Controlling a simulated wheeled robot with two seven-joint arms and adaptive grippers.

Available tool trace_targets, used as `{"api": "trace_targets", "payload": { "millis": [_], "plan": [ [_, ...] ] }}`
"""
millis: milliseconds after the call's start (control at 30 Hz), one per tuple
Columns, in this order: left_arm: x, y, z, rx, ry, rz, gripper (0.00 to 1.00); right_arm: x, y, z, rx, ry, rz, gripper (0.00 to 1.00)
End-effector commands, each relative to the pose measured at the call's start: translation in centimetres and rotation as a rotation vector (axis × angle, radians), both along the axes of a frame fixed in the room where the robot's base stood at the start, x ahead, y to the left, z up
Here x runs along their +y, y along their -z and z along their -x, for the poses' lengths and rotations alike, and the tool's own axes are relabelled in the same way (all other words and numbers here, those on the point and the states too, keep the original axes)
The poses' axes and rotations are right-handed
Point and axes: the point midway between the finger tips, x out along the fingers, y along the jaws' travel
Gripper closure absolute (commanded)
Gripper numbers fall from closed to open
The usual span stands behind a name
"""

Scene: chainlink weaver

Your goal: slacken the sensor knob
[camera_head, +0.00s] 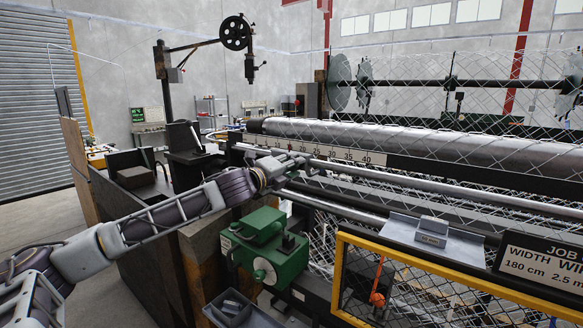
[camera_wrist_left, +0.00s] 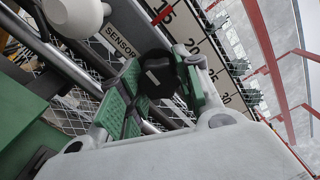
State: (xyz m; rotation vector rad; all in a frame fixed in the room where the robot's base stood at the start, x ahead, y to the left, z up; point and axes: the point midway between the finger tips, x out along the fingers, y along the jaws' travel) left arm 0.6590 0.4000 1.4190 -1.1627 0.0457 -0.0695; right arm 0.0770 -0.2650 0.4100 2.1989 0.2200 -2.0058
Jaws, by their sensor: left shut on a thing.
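The sensor knob (camera_wrist_left: 157,76) is black with a pale mark on its face. In the left wrist view it sits between the green-padded fingers of my left gripper (camera_wrist_left: 162,82), which is shut on it. A plate reading SENSOR (camera_wrist_left: 121,42) lies beside the knob, along the numbered scale. In the head view my left gripper (camera_head: 308,168) is at the rail just below the scale (camera_head: 345,154). The knob cannot be made out there, as the gripper hides it. My right gripper is not in view.
A green gearbox (camera_head: 270,245) stands below my left arm. A yellow-framed guard (camera_head: 340,262) with an orange knob (camera_head: 377,299) and a grey tray (camera_head: 432,240) are at the right. A long metal roller (camera_head: 400,140) and wire mesh fill the area behind.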

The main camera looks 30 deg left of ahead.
Motion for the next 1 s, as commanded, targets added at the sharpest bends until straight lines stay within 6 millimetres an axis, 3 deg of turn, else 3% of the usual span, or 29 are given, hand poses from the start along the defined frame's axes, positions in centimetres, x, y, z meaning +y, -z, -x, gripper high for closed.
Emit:
{"api": "trace_targets", "payload": {
  "millis": [1000],
  "plan": [
    [0.0,0.0,0.0,0.078,-0.001,0.964,0.9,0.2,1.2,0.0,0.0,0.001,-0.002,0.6]
  ]
}}
